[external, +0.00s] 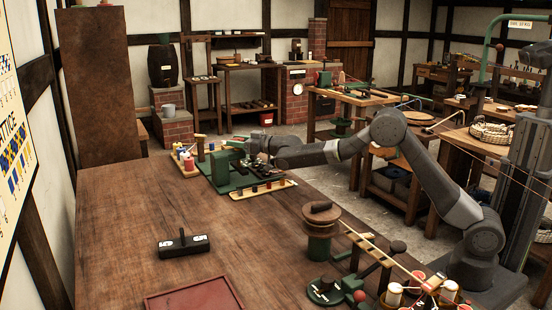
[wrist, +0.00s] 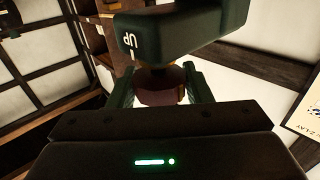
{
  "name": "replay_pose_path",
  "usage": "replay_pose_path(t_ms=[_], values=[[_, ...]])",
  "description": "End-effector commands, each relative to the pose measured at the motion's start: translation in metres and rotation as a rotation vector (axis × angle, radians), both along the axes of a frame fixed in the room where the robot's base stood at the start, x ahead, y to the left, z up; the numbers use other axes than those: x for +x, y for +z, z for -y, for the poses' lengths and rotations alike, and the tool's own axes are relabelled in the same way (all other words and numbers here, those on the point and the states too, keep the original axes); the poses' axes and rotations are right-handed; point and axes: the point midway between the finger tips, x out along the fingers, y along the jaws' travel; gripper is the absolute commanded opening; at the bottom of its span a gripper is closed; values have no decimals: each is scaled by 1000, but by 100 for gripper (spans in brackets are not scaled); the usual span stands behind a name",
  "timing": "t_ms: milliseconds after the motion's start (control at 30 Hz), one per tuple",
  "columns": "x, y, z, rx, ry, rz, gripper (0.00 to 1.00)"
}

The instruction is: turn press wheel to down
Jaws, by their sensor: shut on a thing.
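The green press (external: 222,172) stands on the far part of the long wooden table. My arm reaches to it from the right, and my gripper (external: 258,160) is at its upper right side. In the wrist view my gripper (wrist: 160,88) is shut with its two fingers on either side of a dark reddish-brown part, which I take as the press wheel (wrist: 160,94). A dark green block of the press (wrist: 190,30) lies just beyond and bears the mark "UP". The wheel is small and mostly hidden by my gripper in the external view.
A black block with a handle (external: 183,244) lies mid-table. The table's left part is clear.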

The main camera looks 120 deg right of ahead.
Motion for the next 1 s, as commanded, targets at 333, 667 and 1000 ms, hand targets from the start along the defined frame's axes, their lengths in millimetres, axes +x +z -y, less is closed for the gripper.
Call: replay_pose_path(t_ms=[333,667,1000], values=[[-4,0,-1,6,-46,6,22],[-2,-1,-4,14,-46,1,22],[3,-2,-5,13,-41,1,66]])
